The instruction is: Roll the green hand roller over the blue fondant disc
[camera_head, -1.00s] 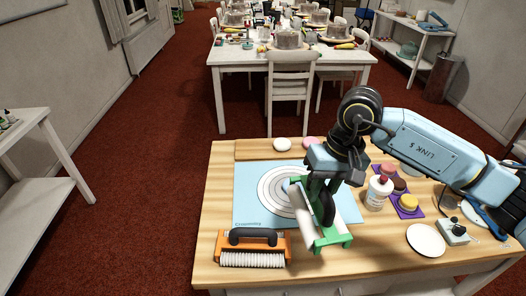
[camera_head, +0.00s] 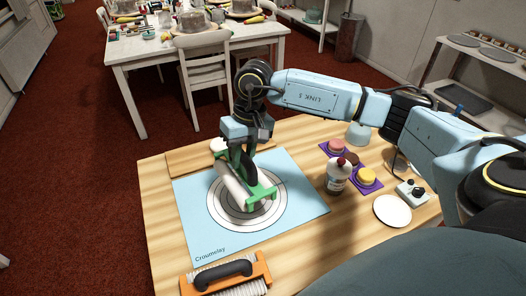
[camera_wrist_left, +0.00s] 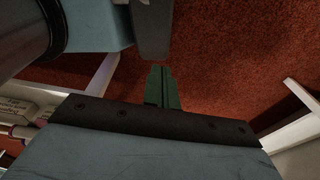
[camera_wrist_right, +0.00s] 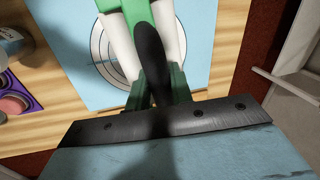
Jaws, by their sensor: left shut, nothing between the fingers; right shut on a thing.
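The blue fondant disc cannot be made out; the roller hides part of the circle. My left gripper (camera_wrist_left: 163,88) is shut and empty, over red carpet in the left wrist view, outside the head view.
An orange-framed roller (camera_head: 262,266) lies at the table's front left. A bottle (camera_head: 339,176), purple mats with small cakes (camera_head: 367,176), a white plate (camera_head: 392,211) and a small control box (camera_head: 412,192) stand on the right. The front right of the mat is clear.

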